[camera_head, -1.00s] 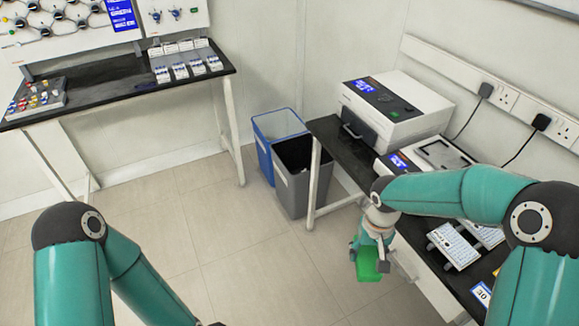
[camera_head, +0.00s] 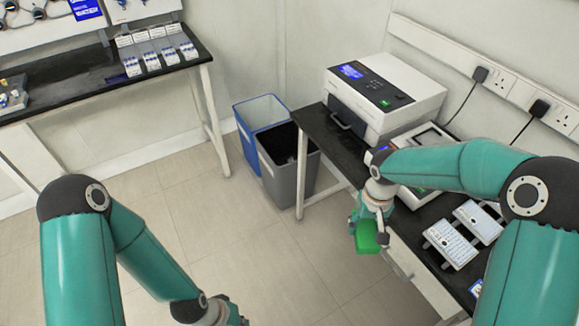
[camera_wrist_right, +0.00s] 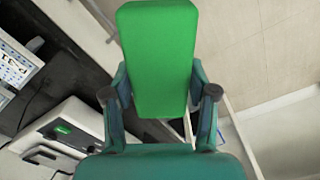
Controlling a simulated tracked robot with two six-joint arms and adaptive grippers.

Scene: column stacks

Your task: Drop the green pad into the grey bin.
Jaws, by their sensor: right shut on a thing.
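The green pad (camera_head: 368,236) is held by my right gripper (camera_head: 370,222), in front of the bench edge and above the floor. In the right wrist view the pad (camera_wrist_right: 160,60) sits between the two fingers of the gripper (camera_wrist_right: 160,97), which is shut on it. The grey bin (camera_head: 284,178) stands on the floor left of the bench, up and to the left of the pad in the head view. Its dark inside is partly visible. My left gripper (camera_head: 228,314) is at the bottom edge of the head view, mostly cut off.
A blue bin (camera_head: 247,143) stands right behind the grey bin. The black-topped bench (camera_head: 328,139) with a white machine (camera_head: 385,97) is to the right, its white leg beside the grey bin. Another bench (camera_head: 100,75) is at the left. The floor between is clear.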

